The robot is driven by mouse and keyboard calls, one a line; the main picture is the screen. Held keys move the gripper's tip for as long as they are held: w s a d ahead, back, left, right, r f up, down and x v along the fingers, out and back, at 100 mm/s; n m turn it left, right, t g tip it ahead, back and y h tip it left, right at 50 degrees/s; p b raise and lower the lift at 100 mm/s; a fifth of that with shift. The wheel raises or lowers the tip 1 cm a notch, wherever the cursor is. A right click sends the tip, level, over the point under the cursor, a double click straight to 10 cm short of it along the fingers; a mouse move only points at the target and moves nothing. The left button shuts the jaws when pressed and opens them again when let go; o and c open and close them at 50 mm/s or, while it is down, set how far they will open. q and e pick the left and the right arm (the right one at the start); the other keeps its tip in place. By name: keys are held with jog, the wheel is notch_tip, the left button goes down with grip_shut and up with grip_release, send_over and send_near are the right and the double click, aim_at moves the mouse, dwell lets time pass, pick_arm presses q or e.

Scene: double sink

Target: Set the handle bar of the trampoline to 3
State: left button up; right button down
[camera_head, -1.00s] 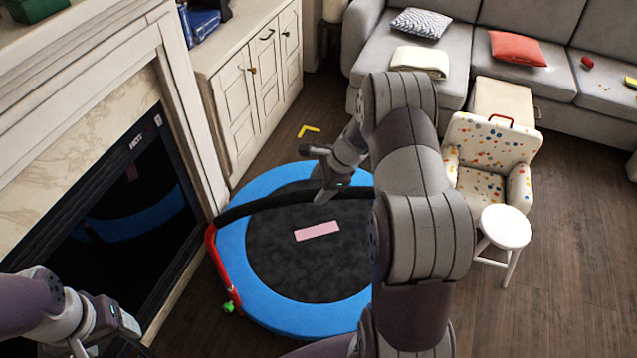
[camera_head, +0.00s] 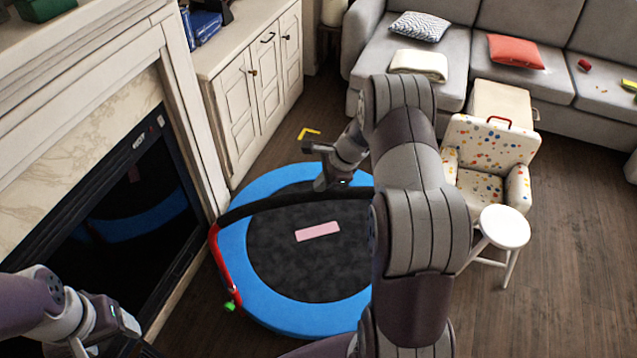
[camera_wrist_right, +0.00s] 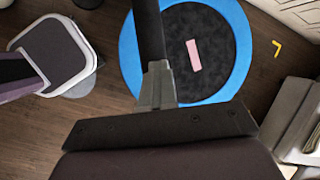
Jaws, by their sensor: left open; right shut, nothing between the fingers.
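The trampoline (camera_head: 262,292) is a blue ring around a black mat with a pink label. It stands on the floor and also shows in the right wrist view (camera_wrist_right: 224,92). Its handle bar (camera_head: 262,203) has a black curved grip across the far part of the mat and a red leg (camera_head: 222,262) at the left. My right gripper (camera_head: 322,185) is shut and empty at the black grip; contact is unclear. In the right wrist view the black bar (camera_wrist_right: 148,28) reaches up to the fingers (camera_wrist_right: 158,78). My left gripper (camera_head: 78,346) is open at the lower left, its tips partly cut off.
A fireplace (camera_head: 120,210) is close on the left, with a white cabinet (camera_head: 240,100) behind it. A grey sofa (camera_head: 455,55), a spotted chair (camera_head: 490,150) and a white stool (camera_head: 505,228) stand at the right. Bare floor lies at the lower right.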

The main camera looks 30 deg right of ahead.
jog(key=shift+s+f, duration=0.15)
jog(key=shift+f, duration=0.2)
dwell(0.3)
